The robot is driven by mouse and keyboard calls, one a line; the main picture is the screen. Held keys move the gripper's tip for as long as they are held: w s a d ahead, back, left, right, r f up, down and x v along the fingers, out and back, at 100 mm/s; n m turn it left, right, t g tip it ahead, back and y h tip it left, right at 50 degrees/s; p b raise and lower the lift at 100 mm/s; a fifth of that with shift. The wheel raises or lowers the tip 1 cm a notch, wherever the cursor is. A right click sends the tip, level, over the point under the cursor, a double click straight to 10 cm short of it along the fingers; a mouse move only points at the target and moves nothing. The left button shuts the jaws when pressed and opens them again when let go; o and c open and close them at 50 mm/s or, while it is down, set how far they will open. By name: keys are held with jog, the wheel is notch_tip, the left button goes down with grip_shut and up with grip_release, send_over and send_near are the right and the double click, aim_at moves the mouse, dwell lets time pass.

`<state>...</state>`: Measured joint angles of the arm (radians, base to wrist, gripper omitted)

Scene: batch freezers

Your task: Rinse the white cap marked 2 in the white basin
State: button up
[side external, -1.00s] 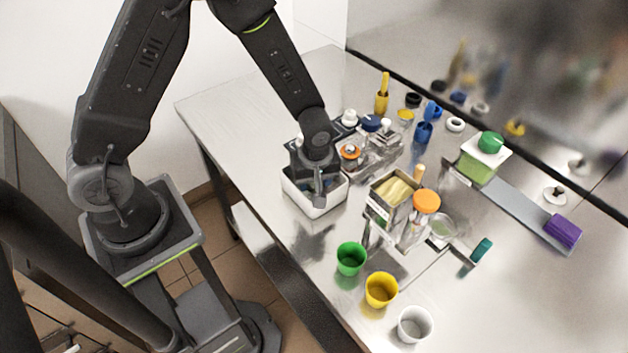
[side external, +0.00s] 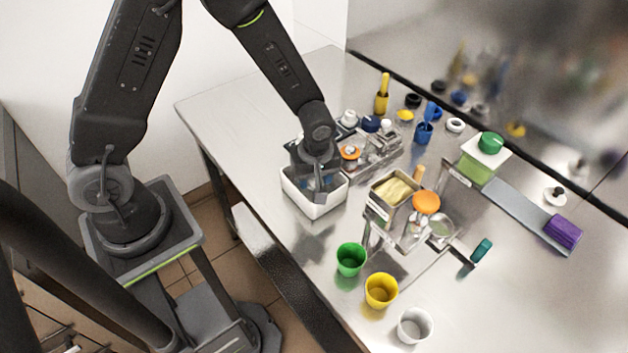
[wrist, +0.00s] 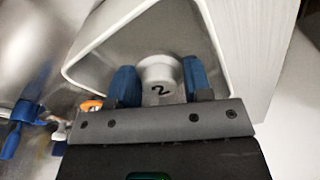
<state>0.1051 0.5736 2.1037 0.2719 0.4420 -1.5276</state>
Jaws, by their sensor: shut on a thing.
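The white cap marked 2 (wrist: 158,78) sits between the two blue fingertips of my gripper (wrist: 160,85) in the wrist view, its number facing the camera. My gripper is shut on it. In the side view my gripper (side external: 318,185) reaches down into the white basin (side external: 318,211), and the cap is hidden there. The basin's rim (wrist: 92,45) surrounds the cap and fingers in the wrist view. I cannot tell whether the cap touches the basin floor or any water.
Right of the basin stand a clear rack with jars (side external: 372,150) and a metal tin (side external: 391,193). Green (side external: 351,259), yellow (side external: 381,290) and white (side external: 415,325) cups stand near the front edge. The table's left end is clear.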

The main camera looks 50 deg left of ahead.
jog(key=shift+r, duration=3.3)
jog(key=shift+r, duration=0.1)
jog(key=shift+r, duration=1.9)
